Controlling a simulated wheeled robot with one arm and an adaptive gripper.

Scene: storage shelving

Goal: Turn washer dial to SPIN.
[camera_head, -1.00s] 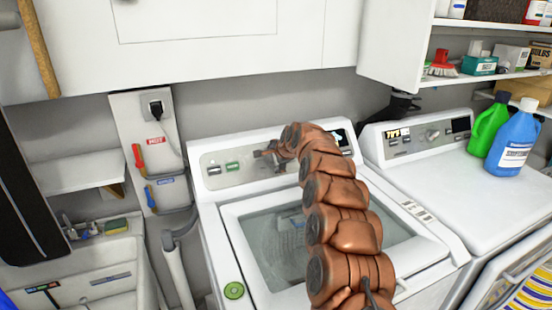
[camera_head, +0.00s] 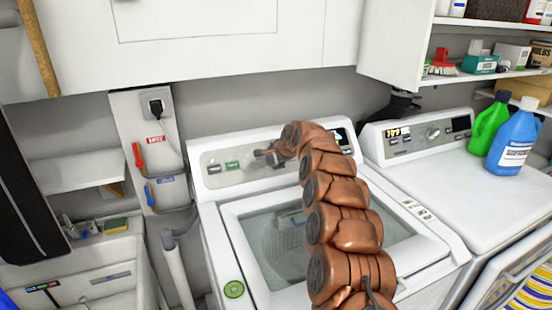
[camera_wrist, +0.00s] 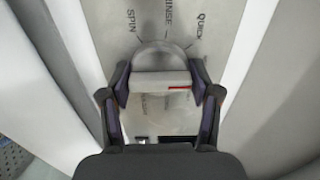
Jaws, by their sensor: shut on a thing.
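The washer (camera_head: 215,225) stands in the middle of the head view, its control panel (camera_head: 212,183) along the back. My gripper (camera_head: 266,157) is at that panel, and my arm hides part of it. In the wrist view my gripper (camera_wrist: 160,92) has its two fingers on either side of the washer dial's grey grip bar (camera_wrist: 155,80), shut on it. A red mark lies on the bar's right end. The round dial base (camera_wrist: 163,56) shows behind it. SPIN (camera_wrist: 131,20), RINSE and QUICK are printed above the dial; the lettering below is partly hidden.
A second machine (camera_head: 440,180) stands to the right with green (camera_head: 489,125) and blue (camera_head: 513,140) bottles on top. A sink (camera_head: 95,260) is at the left. A white cabinet (camera_head: 200,40) hangs above.

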